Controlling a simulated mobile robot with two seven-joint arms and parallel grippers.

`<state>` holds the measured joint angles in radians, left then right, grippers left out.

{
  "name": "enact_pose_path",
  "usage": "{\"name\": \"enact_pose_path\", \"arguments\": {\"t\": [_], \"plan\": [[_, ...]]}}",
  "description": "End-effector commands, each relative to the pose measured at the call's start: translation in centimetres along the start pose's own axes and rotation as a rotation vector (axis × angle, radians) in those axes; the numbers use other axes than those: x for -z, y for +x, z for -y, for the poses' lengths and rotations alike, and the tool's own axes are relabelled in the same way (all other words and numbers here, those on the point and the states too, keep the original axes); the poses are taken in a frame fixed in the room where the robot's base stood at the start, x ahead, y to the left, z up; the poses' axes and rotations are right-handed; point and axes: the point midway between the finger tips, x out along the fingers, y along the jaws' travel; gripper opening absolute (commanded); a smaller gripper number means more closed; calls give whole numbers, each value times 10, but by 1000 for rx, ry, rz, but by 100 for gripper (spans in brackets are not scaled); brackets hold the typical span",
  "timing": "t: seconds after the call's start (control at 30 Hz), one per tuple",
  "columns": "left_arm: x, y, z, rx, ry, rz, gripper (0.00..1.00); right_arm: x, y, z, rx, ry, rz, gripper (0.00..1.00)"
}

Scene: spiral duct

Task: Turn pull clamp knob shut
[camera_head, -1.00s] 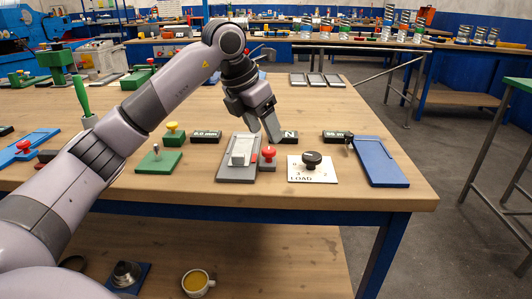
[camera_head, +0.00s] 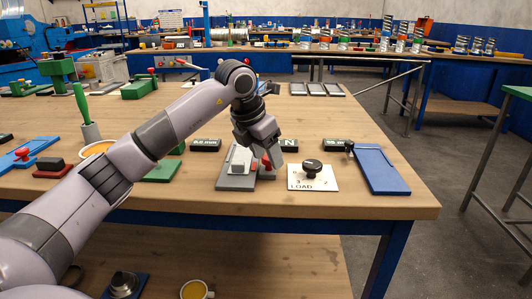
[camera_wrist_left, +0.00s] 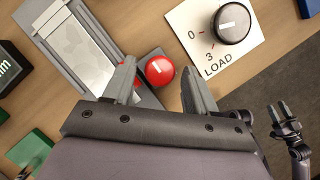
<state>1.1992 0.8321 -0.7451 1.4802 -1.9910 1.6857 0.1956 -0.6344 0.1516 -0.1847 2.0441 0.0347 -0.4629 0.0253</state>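The red round knob (camera_wrist_left: 160,70) with a white mark sits on a small grey base beside a grey clamp plate (camera_head: 236,182). In the head view the red knob (camera_head: 267,161) is partly covered by my left gripper (camera_head: 274,161). In the left wrist view the left gripper (camera_wrist_left: 160,88) is open, with one finger on each side of the knob. Gaps show between the fingers and the knob; whether the fingertips are at its height I cannot tell. My right gripper (camera_wrist_left: 278,110) shows small at the lower right of the wrist view, its fingers apart and empty.
Right of the knob is a white LOAD plate (camera_head: 325,183) with a black dial (camera_head: 312,167). A blue plate (camera_head: 382,169) lies farther right, near the table edge. Dark label blocks (camera_head: 205,145) stand behind. A green plate (camera_head: 160,170) lies left, partly behind my arm.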

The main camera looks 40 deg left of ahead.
Motion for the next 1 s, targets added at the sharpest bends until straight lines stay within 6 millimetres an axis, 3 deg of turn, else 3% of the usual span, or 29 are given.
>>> {"name": "enact_pose_path", "arguments": {"t": [0.03,0.13,0.57,1.0], "plan": [[0,0,0,0,0,0,39,0,0,0,0,1,0,52],[0,0,0,0,0,0,6,0,0,0,0,2,0,52],[-1,-2,-1,26,62,0,6,7,-6,1,-1,3,1,52],[-3,-4,-4,162,386,0,6,36,-28,2,-3,-3,-4,52]]}}
